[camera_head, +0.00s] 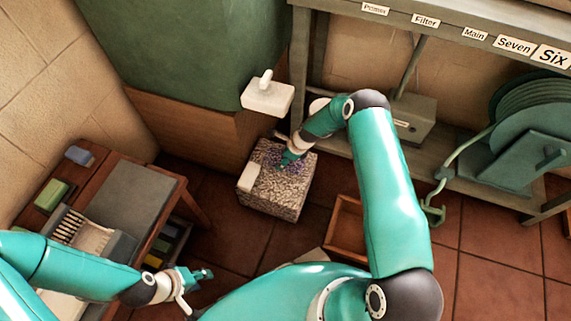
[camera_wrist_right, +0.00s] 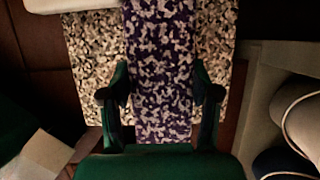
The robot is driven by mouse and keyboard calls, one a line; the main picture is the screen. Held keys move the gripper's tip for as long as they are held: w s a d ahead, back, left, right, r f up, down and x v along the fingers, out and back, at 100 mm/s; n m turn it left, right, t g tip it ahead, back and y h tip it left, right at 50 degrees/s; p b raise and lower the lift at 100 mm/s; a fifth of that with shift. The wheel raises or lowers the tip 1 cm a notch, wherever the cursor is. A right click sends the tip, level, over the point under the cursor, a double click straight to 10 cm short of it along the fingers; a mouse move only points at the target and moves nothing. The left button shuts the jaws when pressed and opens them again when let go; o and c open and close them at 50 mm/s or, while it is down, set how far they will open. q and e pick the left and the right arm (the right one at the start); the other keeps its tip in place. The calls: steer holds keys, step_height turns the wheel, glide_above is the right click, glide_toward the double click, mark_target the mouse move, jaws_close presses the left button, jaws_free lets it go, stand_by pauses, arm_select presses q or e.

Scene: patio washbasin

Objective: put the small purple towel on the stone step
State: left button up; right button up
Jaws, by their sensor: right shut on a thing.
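The small purple towel (camera_wrist_right: 160,55), with a purple and white blotched pattern, lies between the fingers of my right gripper (camera_wrist_right: 160,100) in the right wrist view. My right gripper is shut on it. In the head view the towel (camera_head: 271,156) shows as a small purple patch at the top of the speckled stone step (camera_head: 283,196), partly hidden by the gripper. The step (camera_wrist_right: 92,62) is behind the towel in the right wrist view; I cannot tell whether the towel rests on it. My left gripper (camera_head: 203,274) is beside the wooden bench, apart from the step; its jaw opening is unclear.
A white block (camera_head: 248,177) sits on the step's left edge. A white dispenser (camera_head: 267,96) is above the step. The wooden bench (camera_head: 195,208) at left holds a green block (camera_head: 51,195) and brush. An open wooden box (camera_head: 345,230) and a hose reel (camera_head: 535,135) are at right.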

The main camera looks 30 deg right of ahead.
step_height(320, 180, down, 4)
steer(key=shift+r+b, duration=0.15)
steer(key=shift+b, duration=0.5)
steer(key=shift+r, duration=0.1)
steer(key=o, duration=1.3)
